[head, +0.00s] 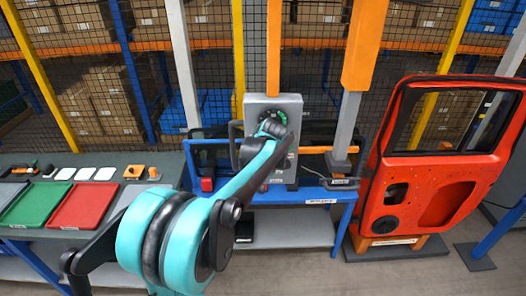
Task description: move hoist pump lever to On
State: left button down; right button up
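A grey upright panel (290,104) stands behind the blue-framed bench in the middle of the head view. A round dark dial with green marks (282,115) shows on its upper part. My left arm, teal and black, reaches up from the lower left, and its far end lies in front of the panel. My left gripper (270,129) is at the dial, mostly hidden by its own wrist. I cannot tell whether its fingers are open or touch anything. The pump lever cannot be made out behind the arm, so its position is unclear. My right gripper is not in view.
A red door (385,197) stands on a stand at the right. A workbench at the left holds a green tray (38,206) and a red tray (84,205). An orange and grey post (363,50) rises right of the panel. Mesh fencing and shelves with boxes are behind.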

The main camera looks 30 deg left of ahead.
pick_arm(q)
jog(key=shift+r, duration=0.15)
dwell(0.3)
jog(key=c, duration=1.4)
grip_release()
jog(key=shift+o, duration=0.2)
jog(key=v, duration=1.1)
jog(key=shift+r, duration=0.45)
jog(key=shift+s, duration=0.1)
jog(key=s+d+f+m+h+b, duration=0.1)
jog(key=s+d+f+b, duration=0.4)
jog(key=f, duration=0.8)
jog(key=s+d+f+m+h+b, duration=0.2)
jog(key=s+d+f+b, duration=0.4)
jog(key=s+f+b, duration=0.5)
jog(key=s+d+f+m+h+b, duration=0.1)
jog(key=s+d+f+b, duration=0.5)
jog(key=f, duration=0.9)
jog(key=shift+s+f+m+t+h+b, duration=0.35)
jog(key=shift+s+h+b, duration=0.25)
jog(key=shift+s+b, duration=0.55)
